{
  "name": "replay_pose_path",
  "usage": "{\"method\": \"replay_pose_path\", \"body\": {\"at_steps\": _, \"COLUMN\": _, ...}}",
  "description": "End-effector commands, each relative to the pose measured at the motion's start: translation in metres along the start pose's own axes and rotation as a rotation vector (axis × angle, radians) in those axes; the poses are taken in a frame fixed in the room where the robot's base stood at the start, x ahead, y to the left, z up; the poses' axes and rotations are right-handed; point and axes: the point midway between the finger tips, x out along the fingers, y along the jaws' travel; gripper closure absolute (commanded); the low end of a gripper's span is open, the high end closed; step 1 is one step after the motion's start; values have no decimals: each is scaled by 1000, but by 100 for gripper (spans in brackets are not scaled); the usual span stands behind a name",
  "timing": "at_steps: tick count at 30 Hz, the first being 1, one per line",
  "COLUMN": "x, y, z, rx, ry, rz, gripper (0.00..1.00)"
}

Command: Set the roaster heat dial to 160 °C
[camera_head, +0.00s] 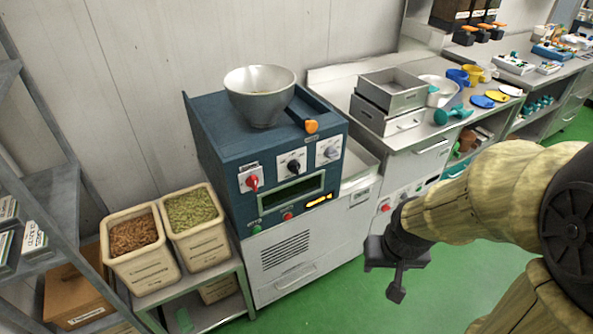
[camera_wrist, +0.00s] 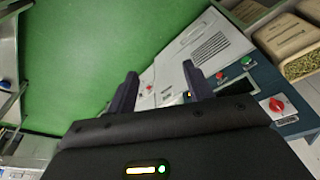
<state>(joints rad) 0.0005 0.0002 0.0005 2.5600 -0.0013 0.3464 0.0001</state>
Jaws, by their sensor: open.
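The roaster (camera_head: 222,150) is a dark blue box on a light grey base. Its front has a red dial (camera_head: 252,183), a black dial (camera_head: 293,167) and a grey dial (camera_head: 330,152), each on a pale plate. Their markings are too small to read, so I cannot tell which one sets heat or where it points. The red dial also shows in the wrist view (camera_wrist: 277,105), tilted at the right edge. My gripper (camera_wrist: 163,88) is open and empty. In the head view it hangs in front and to the right of the roaster, apart from the dials.
A dark display, a green button (camera_head: 256,229) and a red button (camera_head: 287,216) sit below the dials. A grey bowl (camera_head: 260,95) and an orange-ended handle (camera_head: 311,126) are on top. Two bins (camera_head: 140,250) stand left, metal trays (camera_head: 390,92) right. Green floor in front is clear.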

Motion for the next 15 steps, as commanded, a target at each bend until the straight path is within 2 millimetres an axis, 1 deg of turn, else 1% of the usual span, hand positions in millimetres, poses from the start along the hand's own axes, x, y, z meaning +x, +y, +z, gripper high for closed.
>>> {"method": "replay_pose_path", "body": {"at_steps": 2, "x": 7, "y": 1, "z": -4, "rx": -7, "ry": 18, "rz": 3, "gripper": 41}}
{"method": "replay_pose_path", "body": {"at_steps": 5, "x": 24, "y": 2, "z": -19, "rx": -32, "ry": 78, "rz": 10, "gripper": 41}}
{"method": "replay_pose_path", "body": {"at_steps": 8, "x": 50, "y": 2, "z": -44, "rx": -77, "ry": 183, "rz": 14, "gripper": 41}}
{"method": "replay_pose_path", "body": {"at_steps": 10, "x": 69, "y": -1, "z": -66, "rx": -119, "ry": 278, "rz": 9, "gripper": 41}}
{"method": "replay_pose_path", "body": {"at_steps": 12, "x": 87, "y": -7, "z": -89, "rx": -163, "ry": 381, "rz": -7, "gripper": 41}}
{"method": "replay_pose_path", "body": {"at_steps": 15, "x": 108, "y": -20, "z": -120, "rx": -225, "ry": 530, "rz": -46, "gripper": 41}}
